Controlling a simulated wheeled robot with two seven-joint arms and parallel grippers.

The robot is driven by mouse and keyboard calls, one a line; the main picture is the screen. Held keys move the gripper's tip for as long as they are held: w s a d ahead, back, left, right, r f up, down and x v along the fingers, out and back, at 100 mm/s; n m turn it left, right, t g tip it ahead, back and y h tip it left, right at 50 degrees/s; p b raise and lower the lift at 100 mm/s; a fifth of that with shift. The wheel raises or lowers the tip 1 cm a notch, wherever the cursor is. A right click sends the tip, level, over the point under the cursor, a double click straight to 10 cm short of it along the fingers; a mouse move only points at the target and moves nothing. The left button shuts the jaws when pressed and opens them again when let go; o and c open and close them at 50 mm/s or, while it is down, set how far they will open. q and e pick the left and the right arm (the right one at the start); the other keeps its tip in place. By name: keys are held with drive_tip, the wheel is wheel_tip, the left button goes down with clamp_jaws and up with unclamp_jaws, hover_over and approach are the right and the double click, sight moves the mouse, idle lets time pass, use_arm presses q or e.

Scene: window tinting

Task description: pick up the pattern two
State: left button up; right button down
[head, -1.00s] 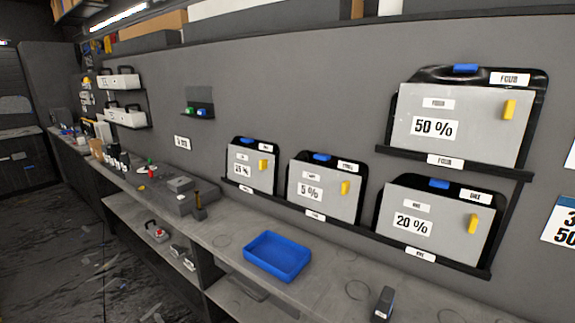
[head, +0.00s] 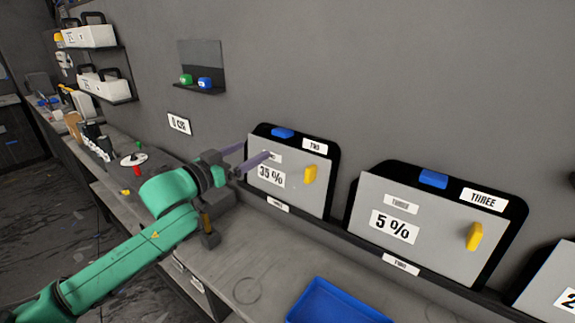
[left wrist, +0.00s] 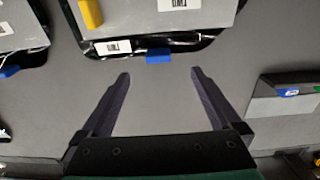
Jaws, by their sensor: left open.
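Pattern two is a grey sheet (head: 284,200) on a black backing board labelled TWO, marked 35 %, with a blue tab (head: 283,132) on top and a yellow grip (head: 310,173). It stands on a narrow wall ledge. My left gripper (head: 254,154) is open and empty, and its fingers overlap the board's upper left side in the head view. In the left wrist view, which is upside down, the blue tab (left wrist: 158,56) lies beyond the gap between the open fingertips (left wrist: 160,74), apart from them. My right gripper is not in view.
Pattern three (head: 410,220), marked 5 %, stands to the right on the same ledge. A blue tray (head: 335,303) sits on the workbench below. A small wall shelf (head: 203,91) with green and blue items is at upper left.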

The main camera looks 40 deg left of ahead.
sight(278, 136)
use_arm(q)
drive_tip(key=w, duration=1)
drive_tip(key=shift+w+d+r+b, duration=0.2)
drive_tip(key=shift+w+r+b, duration=0.15)
drive_tip(key=shift+w, duration=0.05)
drive_tip(key=shift+w+a+f, duration=0.1)
drive_tip(key=shift+w+f, duration=0.1)
drive_tip(key=shift+w, duration=0.35)
drive_tip(key=shift+s, duration=0.1)
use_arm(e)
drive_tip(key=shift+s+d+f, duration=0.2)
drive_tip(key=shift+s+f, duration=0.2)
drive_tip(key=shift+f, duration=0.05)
use_arm(q)
drive_tip(key=c, duration=0.4)
drive_tip(key=shift+s+r, duration=0.1)
clamp_jaws()
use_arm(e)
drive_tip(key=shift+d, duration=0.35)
